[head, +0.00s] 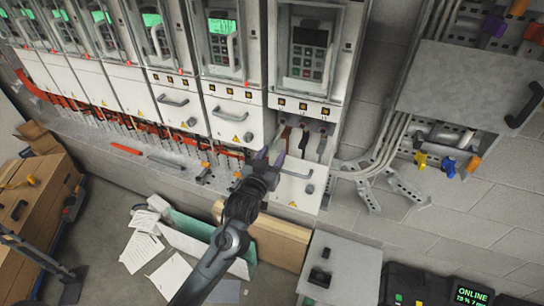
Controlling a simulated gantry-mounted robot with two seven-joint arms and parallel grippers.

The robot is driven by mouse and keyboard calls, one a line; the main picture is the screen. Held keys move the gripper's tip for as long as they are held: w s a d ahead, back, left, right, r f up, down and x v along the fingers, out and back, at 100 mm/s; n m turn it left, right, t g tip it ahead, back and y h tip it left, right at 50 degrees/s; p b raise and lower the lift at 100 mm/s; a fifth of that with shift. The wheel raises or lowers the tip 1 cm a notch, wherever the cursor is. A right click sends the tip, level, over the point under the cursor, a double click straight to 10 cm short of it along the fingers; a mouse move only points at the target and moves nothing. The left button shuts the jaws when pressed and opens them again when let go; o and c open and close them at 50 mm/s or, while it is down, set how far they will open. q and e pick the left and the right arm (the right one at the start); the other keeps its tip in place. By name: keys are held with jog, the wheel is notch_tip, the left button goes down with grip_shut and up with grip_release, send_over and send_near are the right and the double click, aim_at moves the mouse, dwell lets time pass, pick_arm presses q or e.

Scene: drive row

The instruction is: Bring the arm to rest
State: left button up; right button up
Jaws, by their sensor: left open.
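My left arm reaches up from the bottom of the head view. My left gripper (271,157) is open, in front of the rightmost drive cabinet (300,190). Its fingers overlap the lower panel by the handle in the picture. I cannot tell whether they touch the cabinet. Nothing shows clearly between the fingers. Above the gripper, an open bay shows several dark and brownish terminals or cables (304,140). My right gripper is not in view.
A row of drive cabinets (172,110) with lit screens runs to the left. A grey wall box (470,85) hangs at right. Below are a cardboard box (45,195), loose papers (140,250), a grey case (340,265) and a unit reading ONLINE (470,294). Open floor shows at lower left.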

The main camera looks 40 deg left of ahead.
pick_arm(q)
jog(key=s+d+f+m+g+h+p, duration=0.2)
jog(key=s+d+f+g, duration=0.2)
jog(key=s, duration=0.6)
jog(key=s+d+f+m+g+h+p, duration=0.2)
jog(key=s+d+f+g, duration=0.3)
jog(key=s, duration=0.5)
jog(key=s+d+f+m+g+h+p, duration=0.2)
jog(key=s+d+f+g, duration=0.2)
jog(key=s+d, duration=0.3)
jog(key=s+f, duration=0.1)
jog(key=s, duration=0.2)
jog(key=shift+s+d, duration=0.2)
jog(key=shift+d, duration=0.1)
jog(key=shift+w, duration=0.1)
